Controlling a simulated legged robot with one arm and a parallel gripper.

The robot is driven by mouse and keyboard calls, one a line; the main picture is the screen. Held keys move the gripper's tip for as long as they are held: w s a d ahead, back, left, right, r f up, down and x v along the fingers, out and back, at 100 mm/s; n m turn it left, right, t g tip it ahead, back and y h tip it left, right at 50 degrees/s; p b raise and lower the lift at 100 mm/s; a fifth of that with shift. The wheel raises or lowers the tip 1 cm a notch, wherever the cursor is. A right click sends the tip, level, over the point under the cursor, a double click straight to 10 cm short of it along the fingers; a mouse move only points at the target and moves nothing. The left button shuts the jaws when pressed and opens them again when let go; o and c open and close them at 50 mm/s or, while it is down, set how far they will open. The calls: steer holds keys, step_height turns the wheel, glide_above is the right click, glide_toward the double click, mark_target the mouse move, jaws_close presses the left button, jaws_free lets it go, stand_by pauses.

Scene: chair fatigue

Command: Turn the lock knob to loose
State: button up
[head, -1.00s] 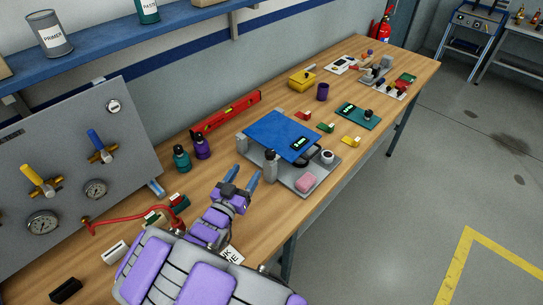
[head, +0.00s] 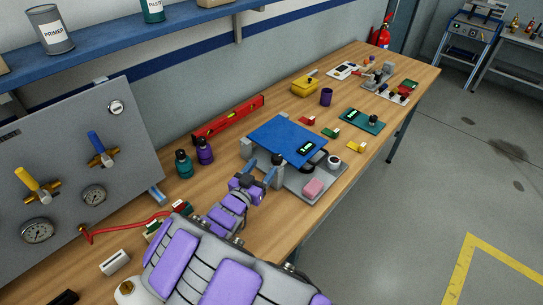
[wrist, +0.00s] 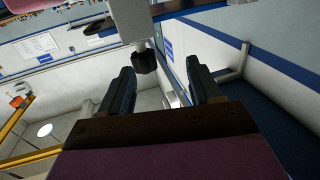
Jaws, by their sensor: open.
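The lock knob (wrist: 145,60) is a dark, lobed knob on the end of a light grey block (wrist: 130,22) in the wrist view. It sits between the lines of my two fingers, near their tips and nearer the left finger. My gripper (wrist: 160,72) is open with nothing held. I cannot tell whether a finger touches the knob. In the head view my gripper (head: 262,172) is at the near left side of the test fixture, close to its grey post with a dark top (head: 277,160). The fixture carries a blue plate (head: 283,135). No loose marking is readable.
A red hose (head: 125,222) runs near my arm.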

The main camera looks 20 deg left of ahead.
mark_target(281, 161)
steer(key=w+d, duration=0.2)
steer(key=w+d+r, duration=0.1)
steer(key=w+d, duration=0.1)
steer(key=shift+d+b, duration=0.25)
steer(key=shift+b, duration=0.1)
steer(key=w, duration=0.1)
steer(key=w+a, duration=0.1)
steer(key=w, duration=0.1)
steer(key=shift+w+a+f+b, duration=0.15)
steer(key=shift+a+f+b, duration=0.15)
steer(key=shift+a+b, duration=0.1)
steer(key=shift+w+a, duration=0.1)
steer(key=shift+a, duration=0.2)
steer(key=shift+w+d+r, duration=0.1)
steer(key=shift+d+r, duration=0.05)
steer(key=shift+d, duration=0.35)
steer(key=shift+d+r, duration=0.15)
steer(key=shift+d, duration=0.35)
steer(key=shift+c, duration=0.7)
steer(key=shift+a+f, duration=0.15)
steer(key=shift+a, duration=0.45)
steer(key=c, duration=0.5)
steer(key=shift+d, duration=0.2)
steer(key=c, duration=0.3)
steer(key=shift+a, duration=0.1)
